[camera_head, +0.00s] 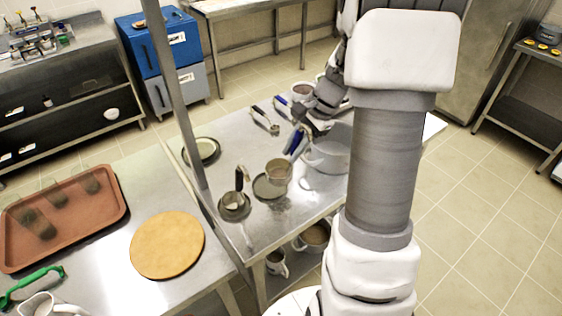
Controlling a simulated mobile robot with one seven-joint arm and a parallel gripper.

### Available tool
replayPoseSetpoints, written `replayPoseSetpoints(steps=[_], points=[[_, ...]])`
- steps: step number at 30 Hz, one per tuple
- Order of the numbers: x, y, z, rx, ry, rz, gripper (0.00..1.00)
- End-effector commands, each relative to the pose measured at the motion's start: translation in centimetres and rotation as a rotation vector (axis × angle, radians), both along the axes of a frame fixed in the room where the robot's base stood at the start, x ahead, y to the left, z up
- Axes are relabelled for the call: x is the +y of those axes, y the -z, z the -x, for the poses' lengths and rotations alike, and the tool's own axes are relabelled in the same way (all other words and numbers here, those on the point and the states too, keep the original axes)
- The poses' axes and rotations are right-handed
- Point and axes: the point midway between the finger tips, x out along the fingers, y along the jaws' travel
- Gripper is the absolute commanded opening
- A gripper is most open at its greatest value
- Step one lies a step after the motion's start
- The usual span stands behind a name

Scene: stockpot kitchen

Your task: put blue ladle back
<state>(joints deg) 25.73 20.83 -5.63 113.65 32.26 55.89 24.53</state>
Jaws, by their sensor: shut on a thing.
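My gripper (305,124) is above the middle table and is shut on the blue ladle. The ladle's blue handle (293,143) slants down from the fingers. A grey bowl (278,172), apparently the ladle's, shows below it, above or near a round dark-rimmed plate (267,189). A metal stockpot (328,158) stands just right of the handle, partly hidden behind my arm. Another blue-handled utensil (282,102) lies farther back. The fingertips are small and partly hidden by the arm.
A black-handled ladle (235,202) rests at the table's front left, and another black-handled utensil (265,121) lies farther back. A plate (203,151) is at the left, near a metal post (174,95). A brown tray (62,220) and round board (167,245) occupy the left counter.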

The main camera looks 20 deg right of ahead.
Motion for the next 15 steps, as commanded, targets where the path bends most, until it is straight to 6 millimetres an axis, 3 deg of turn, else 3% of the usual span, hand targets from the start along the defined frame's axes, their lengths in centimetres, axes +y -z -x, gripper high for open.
replayPoseSetpoints(steps=[6, 11, 15], points=[[1.5, 1.6, -2.4, -0.001, 0.0, 0.0, 0.0], [1.7, 2.6, -2.7, 0.001, 0.002, 0.0, 0.0], [1.7, 4.6, -2.6, 0.003, 0.004, -0.002, 0.0]])
